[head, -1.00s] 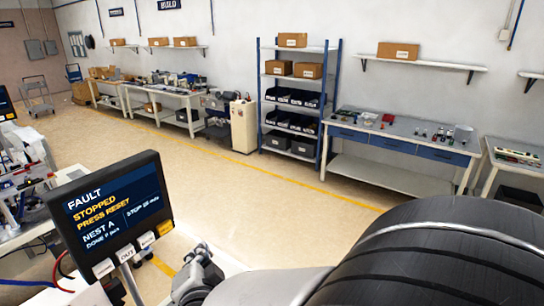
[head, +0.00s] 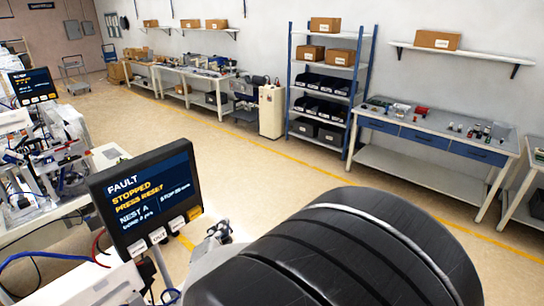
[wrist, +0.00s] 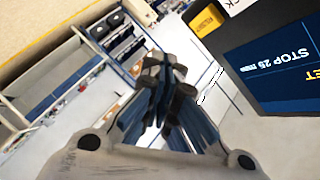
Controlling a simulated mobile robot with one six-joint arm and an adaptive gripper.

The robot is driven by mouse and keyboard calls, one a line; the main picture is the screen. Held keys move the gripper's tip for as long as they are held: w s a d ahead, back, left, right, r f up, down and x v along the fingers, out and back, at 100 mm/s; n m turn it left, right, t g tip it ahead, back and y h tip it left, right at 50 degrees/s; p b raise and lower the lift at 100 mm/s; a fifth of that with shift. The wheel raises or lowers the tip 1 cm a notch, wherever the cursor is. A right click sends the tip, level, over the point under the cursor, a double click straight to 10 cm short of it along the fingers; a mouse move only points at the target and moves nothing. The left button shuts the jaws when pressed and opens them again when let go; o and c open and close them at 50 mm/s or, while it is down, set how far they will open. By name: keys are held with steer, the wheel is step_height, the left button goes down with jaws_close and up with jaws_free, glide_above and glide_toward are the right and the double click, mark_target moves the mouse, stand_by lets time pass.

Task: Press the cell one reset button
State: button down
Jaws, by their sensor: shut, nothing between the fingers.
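A dark control panel (head: 148,194) stands at the front left in the head view. Its screen reads FAULT, STOPPED, PRESS RESET and NEST A. Along its lower edge are white buttons (head: 159,235) and one yellow button (head: 194,213) at the right end. In the wrist view the panel (wrist: 275,65) fills the upper right, and the yellow button (wrist: 206,20) shows at its corner; its label is too small to read. My gripper (wrist: 166,72) is shut and empty, apart from the panel. In the head view my gripper (head: 221,230) is just right of and below the yellow button.
A second panel (head: 33,86) with a lit screen stands farther back on the left, above cluttered machinery (head: 45,160). A blue shelf rack (head: 325,85) and a workbench (head: 430,140) line the back wall. The floor between is clear.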

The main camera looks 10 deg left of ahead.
mark_target(194, 213)
steer(key=shift+w+a, duration=0.4)
steer(key=shift+a, duration=0.35)
steer(key=shift+w+a, duration=0.4)
steer(key=shift+a, duration=0.35)
steer(key=shift+w+a, duration=0.4)
steer(key=shift+a, duration=0.35)
steer(key=shift+a, duration=0.1)
steer(key=shift+w+a, duration=0.15)
steer(key=shift+a, duration=0.1)
steer(key=shift+w+a, duration=0.25)
steer(key=shift+a, duration=0.2)
stand_by(0.4)
steer(key=shift+d, duration=0.1)
steer(key=shift+s+d+b, duration=0.45)
steer(key=shift+d+b, duration=0.25)
steer(key=shift+d, duration=0.05)
